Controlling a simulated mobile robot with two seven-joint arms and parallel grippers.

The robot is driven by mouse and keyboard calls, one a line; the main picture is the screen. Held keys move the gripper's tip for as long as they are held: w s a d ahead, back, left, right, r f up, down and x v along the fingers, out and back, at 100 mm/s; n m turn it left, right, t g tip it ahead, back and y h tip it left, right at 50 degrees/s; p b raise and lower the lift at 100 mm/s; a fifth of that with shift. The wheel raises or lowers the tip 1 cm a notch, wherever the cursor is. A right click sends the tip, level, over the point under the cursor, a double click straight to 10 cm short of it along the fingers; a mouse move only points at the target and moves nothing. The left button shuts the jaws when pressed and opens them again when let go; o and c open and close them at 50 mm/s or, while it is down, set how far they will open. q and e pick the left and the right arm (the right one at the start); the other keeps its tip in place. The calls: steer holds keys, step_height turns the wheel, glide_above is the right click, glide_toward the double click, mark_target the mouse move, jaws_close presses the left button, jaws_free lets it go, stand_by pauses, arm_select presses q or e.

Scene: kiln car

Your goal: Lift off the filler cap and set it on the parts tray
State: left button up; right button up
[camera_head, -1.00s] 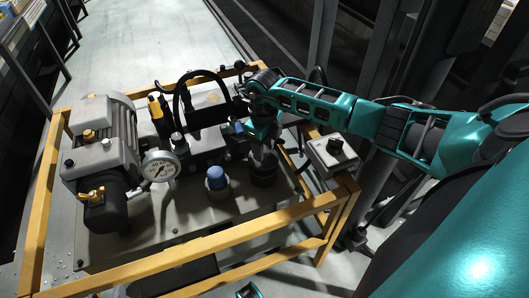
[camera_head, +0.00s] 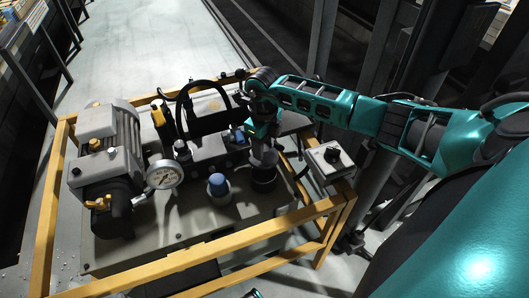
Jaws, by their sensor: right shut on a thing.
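My right gripper (camera_head: 263,160) comes in from the right and points down over the grey tank top (camera_head: 185,222). It is shut on a dark round cap (camera_head: 264,180), which looks like the filler cap. The cap is at the tank's right part, upright. The jaws hide its top, and I cannot tell whether it is clear of its seat. A blue-topped fitting (camera_head: 218,185) stands just left of it. I cannot make out the parts tray for sure. My left gripper does not show clearly; only a teal sliver shows at the bottom edge.
A yellow frame (camera_head: 230,240) surrounds the tank. A pressure gauge (camera_head: 164,175) and a motor (camera_head: 108,150) stand to the left. A black hose (camera_head: 203,84) arches behind. A grey box with a black knob (camera_head: 331,160) sits at the right rail.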

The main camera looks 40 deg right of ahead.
steer(key=shift+r, duration=0.15)
steer(key=shift+r+p, duration=2)
steer(key=shift+r, duration=0.25)
steer(key=shift+r+p, duration=1.35)
steer(key=shift+r, duration=0.4)
